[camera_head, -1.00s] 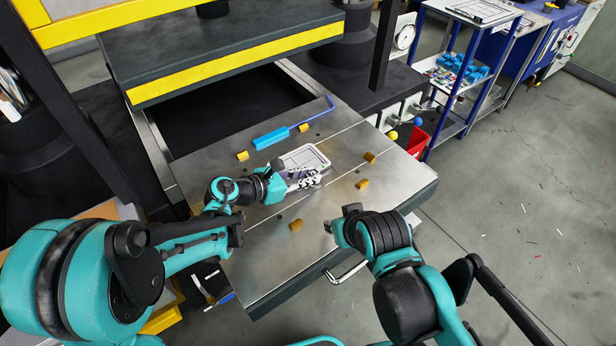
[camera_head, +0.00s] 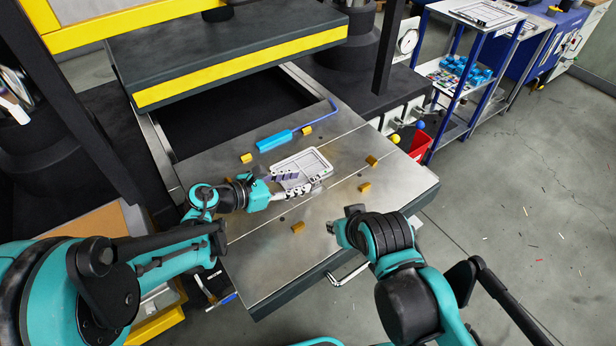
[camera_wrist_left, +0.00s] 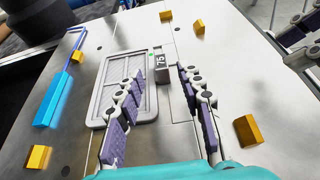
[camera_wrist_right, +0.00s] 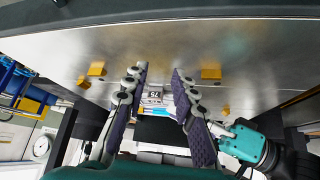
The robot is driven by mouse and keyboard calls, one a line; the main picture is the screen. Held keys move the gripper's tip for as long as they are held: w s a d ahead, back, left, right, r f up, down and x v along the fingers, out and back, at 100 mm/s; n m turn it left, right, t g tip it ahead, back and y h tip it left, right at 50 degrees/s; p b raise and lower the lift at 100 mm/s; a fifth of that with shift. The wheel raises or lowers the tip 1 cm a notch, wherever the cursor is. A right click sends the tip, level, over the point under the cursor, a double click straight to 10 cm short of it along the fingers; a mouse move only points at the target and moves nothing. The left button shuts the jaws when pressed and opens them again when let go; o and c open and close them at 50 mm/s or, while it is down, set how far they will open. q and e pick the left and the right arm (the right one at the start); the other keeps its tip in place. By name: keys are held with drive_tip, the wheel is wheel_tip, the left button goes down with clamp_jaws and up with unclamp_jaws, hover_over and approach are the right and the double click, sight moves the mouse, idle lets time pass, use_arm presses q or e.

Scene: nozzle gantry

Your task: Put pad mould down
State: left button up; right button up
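The pad mould (camera_head: 313,160) is a light grey rectangular frame with a ribbed inside, and it appears to lie flat on the metal table. My left gripper (camera_head: 308,182) is at the mould's near side. In the left wrist view its fingers (camera_wrist_left: 161,74) stand apart, with the label block between their tips and the left finger over the mould. My right gripper (camera_head: 341,219) is open and empty near the table's front edge; its fingers (camera_wrist_right: 159,75) are apart.
Several yellow blocks, one at the front (camera_head: 298,227), stand around the metal table (camera_head: 265,265). A blue-handled hooked tool (camera_head: 275,140) lies behind the mould. A yellow-striped press plate (camera_head: 240,67) overhangs the back. Bare table lies at the front left.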

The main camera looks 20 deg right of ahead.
use_arm(q)
drive_tip(key=p+v, duration=0.1)
drive_tip(key=v, duration=0.5)
drive_tip(key=shift+s+a+r, duration=0.15)
drive_tip(key=shift+a+r, duration=0.05)
drive_tip(key=shift+a, duration=0.05)
use_arm(e)
drive_tip(key=shift+r, duration=0.7)
drive_tip(key=shift+w, duration=0.1)
use_arm(q)
drive_tip(key=w+a+r+n+t, duration=0.3)
drive_tip(key=r+n+t, duration=0.25)
drive_tip(key=r, duration=0.25)
drive_tip(key=w+a+r+n+t, duration=0.3)
drive_tip(key=r+n+t, duration=0.1)
drive_tip(key=r+n, duration=0.3)
drive_tip(key=a+r+n+t+y, duration=0.45)
drive_tip(key=a+n+y, duration=0.65)
drive_tip(key=n, duration=0.5)
drive_tip(key=s+a+f+n+g+y, duration=0.45)
drive_tip(key=a+f+n, duration=0.45)
drive_tip(key=n, duration=0.4)
drive_tip(key=s+d+f+n+g+h, duration=0.2)
drive_tip(key=s+f+n+g, duration=0.5)
drive_tip(key=s+f, duration=0.4)
drive_tip(key=s+d+n, duration=0.1)
drive_tip(key=s, duration=0.2)
drive_tip(key=shift+s+d+h, duration=0.3)
drive_tip(key=shift+h, duration=0.05)
